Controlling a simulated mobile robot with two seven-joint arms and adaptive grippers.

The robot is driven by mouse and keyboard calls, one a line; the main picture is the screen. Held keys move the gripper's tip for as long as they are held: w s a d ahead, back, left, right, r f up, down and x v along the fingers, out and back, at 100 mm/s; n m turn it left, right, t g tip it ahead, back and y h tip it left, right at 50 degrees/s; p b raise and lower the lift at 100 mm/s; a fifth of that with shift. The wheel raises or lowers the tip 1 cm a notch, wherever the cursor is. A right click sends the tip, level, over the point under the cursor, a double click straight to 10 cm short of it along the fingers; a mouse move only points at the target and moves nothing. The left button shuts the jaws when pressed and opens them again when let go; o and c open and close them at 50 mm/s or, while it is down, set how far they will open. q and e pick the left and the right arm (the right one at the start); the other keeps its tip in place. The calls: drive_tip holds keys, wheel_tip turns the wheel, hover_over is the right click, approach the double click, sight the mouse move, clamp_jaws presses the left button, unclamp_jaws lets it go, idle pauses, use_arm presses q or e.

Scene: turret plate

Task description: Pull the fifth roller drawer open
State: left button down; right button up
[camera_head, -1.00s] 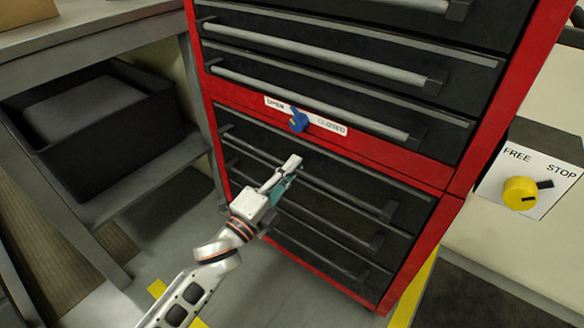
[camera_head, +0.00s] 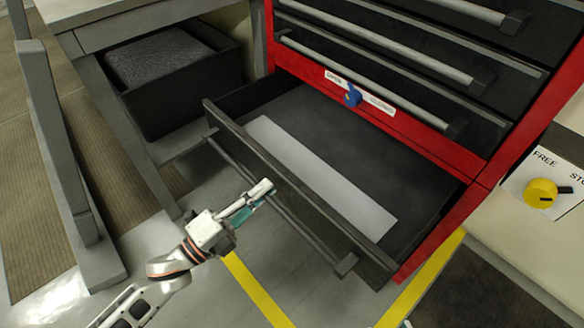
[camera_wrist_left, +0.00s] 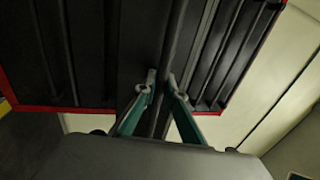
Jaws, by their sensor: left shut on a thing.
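The roller cabinet is red with dark drawers. One lower drawer (camera_head: 290,200), just under the red band, stands pulled out toward me, with a pale strip on its floor. Its dark bar handle (camera_head: 300,226) runs along its front. My left gripper (camera_head: 262,192) is shut on this handle near its middle. In the left wrist view the two teal fingers (camera_wrist_left: 160,88) close around the dark handle bar. My right gripper is in neither view. The drawers below are hidden by the open one in the head view.
A bench with a dark bin (camera_head: 180,80) stands at left. Grey floor with yellow lines lies before the cabinet.

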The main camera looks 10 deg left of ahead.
use_arm(q)
drive_tip(key=r+v, duration=0.2)
drive_tip(key=v, duration=1)
drive_tip(key=shift+a+r, duration=0.15)
drive_tip(key=shift+r, duration=0.05)
drive_tip(key=c, duration=2.1)
unclamp_jaws()
drive_tip(key=v, duration=1.2)
